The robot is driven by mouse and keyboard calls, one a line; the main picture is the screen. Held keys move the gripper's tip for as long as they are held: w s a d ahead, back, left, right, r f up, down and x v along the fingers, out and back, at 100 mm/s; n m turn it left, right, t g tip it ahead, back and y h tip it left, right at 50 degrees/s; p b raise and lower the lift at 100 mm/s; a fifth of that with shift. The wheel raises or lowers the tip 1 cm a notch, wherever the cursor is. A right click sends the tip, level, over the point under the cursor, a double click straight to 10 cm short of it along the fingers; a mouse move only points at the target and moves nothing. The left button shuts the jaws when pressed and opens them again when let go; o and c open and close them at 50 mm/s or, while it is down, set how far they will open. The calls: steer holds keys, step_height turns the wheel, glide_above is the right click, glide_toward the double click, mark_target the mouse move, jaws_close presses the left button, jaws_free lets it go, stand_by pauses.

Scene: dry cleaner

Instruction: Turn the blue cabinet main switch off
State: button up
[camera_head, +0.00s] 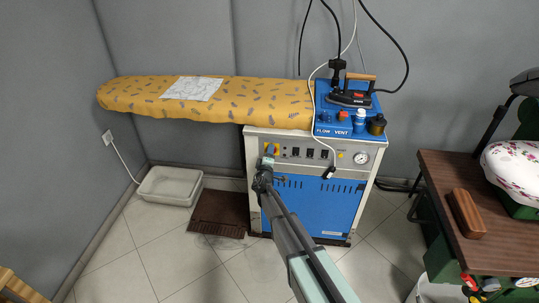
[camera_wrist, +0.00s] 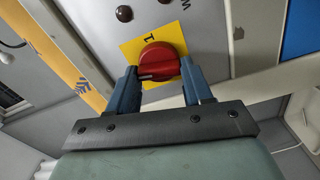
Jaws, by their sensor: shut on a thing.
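The blue cabinet (camera_head: 315,203) stands under the ironing board, with a pale control panel along its top. The main switch is a red rotary knob (camera_wrist: 160,60) on a yellow square plate (camera_wrist: 130,50), filling the middle of the wrist view. My gripper (camera_wrist: 158,79) is shut on the red knob, with one blue finger on each side of it. A pale mark shows on the knob, and a black character is on the plate just above it in the wrist view. In the head view my gripper (camera_head: 267,160) is at the panel's left end and largely hides the knob.
Small black switches (camera_head: 296,152) and a round gauge (camera_head: 361,157) sit farther right on the panel. An iron (camera_head: 349,98) rests on the blue top. A grey tray (camera_head: 170,186) is on the floor left; a brown table (camera_head: 455,190) stands right.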

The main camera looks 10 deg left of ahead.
steer(key=shift+n, duration=1.1)
steer(key=o, duration=1)
steer(key=shift+o, duration=0.2)
steer(key=s, duration=1.4)
steer(key=shift+w, duration=0.1)
steer(key=shift+n, duration=0.4)
